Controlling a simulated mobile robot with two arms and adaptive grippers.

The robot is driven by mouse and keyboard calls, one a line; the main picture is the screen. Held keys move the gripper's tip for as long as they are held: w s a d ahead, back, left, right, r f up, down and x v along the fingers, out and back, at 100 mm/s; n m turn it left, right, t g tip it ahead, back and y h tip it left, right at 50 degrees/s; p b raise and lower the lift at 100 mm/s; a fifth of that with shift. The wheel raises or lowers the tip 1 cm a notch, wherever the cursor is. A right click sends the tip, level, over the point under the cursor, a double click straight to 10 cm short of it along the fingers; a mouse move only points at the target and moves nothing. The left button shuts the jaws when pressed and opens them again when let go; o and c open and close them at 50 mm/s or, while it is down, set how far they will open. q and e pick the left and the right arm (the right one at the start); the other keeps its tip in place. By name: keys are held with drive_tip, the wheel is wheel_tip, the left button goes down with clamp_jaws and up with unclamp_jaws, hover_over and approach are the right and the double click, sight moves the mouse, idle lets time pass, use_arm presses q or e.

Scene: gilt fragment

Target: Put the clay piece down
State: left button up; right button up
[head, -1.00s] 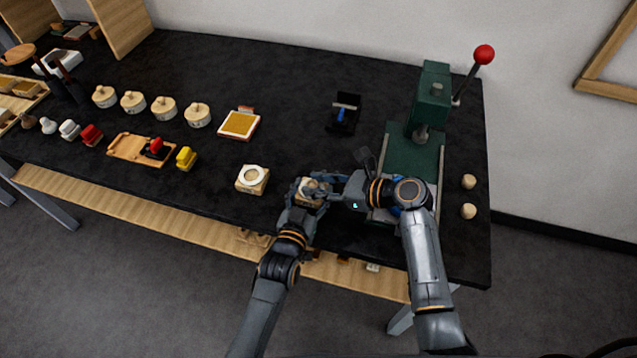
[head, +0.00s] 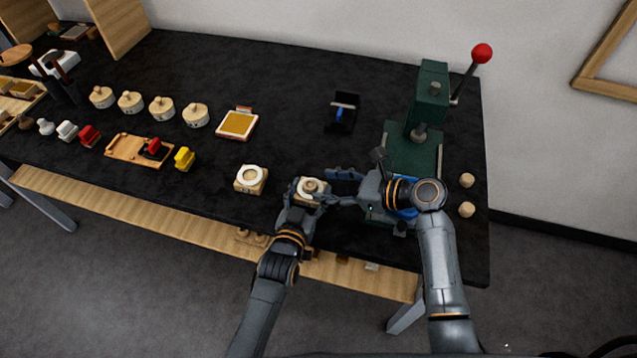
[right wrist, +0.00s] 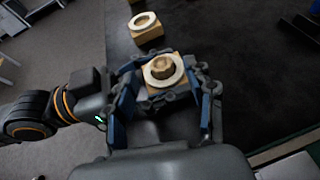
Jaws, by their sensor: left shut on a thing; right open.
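The brown clay piece (head: 311,186) sits inside a white ring (right wrist: 149,75) on a small wooden block (head: 318,199) near the table's front edge. It also shows in the right wrist view (right wrist: 163,66). My left gripper (head: 305,192) is shut on the wooden block, with its fingers at the block's sides. The block's underside is hidden.
Another block with an empty white ring (head: 251,178) stands to the left. A green press (head: 411,150) with a red-knobbed lever stands at the right, behind my right arm. A black holder (head: 342,113) stands behind. Dark table surface is clear between them.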

drive_tip(key=v, duration=0.8)
drive_tip(key=shift+d, duration=0.2)
drive_tip(key=shift+s, duration=0.15)
use_arm(q)
drive_tip(key=o, duration=1.2)
drive_tip(key=v, duration=1.2)
